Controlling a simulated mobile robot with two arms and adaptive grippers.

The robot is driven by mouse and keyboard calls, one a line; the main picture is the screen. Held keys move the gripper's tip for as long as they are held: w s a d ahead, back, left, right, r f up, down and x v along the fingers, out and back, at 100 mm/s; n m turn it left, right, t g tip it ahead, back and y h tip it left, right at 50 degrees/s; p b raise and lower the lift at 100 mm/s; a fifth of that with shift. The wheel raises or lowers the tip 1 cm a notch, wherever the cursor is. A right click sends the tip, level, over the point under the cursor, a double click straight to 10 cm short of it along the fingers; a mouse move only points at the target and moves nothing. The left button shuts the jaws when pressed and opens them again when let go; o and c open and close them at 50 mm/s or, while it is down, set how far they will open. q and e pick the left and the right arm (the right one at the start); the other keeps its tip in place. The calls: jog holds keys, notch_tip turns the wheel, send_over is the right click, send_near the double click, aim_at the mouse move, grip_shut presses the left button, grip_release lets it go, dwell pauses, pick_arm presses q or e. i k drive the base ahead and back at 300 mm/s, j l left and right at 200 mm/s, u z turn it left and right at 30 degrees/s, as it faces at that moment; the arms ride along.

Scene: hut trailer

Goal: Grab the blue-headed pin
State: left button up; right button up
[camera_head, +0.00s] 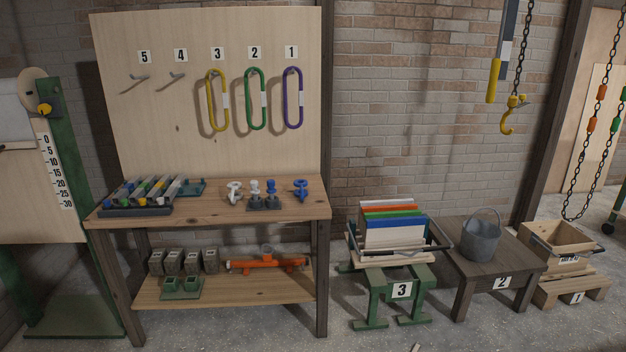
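A small pin with a blue head (271,187) stands upright in a dark holder (265,206) on the workbench top. A second pin with a whitish head (254,187) stands just left of it in the same holder. A white shackle-like piece (234,192) lies left of the holder. A blue shackle-like piece (301,189) lies right of it. Fine detail on these small parts is hard to make out. Neither of my grippers is in view.
The wooden workbench (213,212) has a rack of coloured bars (145,194) at its left. Yellow, green and purple loops (293,98) hang on the board behind. A green stand numbered 3 (378,290) is right of the bench. Bare floor lies in front.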

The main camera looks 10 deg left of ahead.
aim_at(271, 183)
jog(key=i+u, duration=0.2)
jog(key=i, duration=0.3)
jog(key=i+l+u, duration=0.15)
jog(key=i, duration=0.35)
jog(key=i+l+u, duration=0.2)
jog(key=i, duration=0.3)
jog(key=i+l+u, duration=0.15)
jog(key=i+l, duration=0.2)
jog(key=i, duration=0.1)
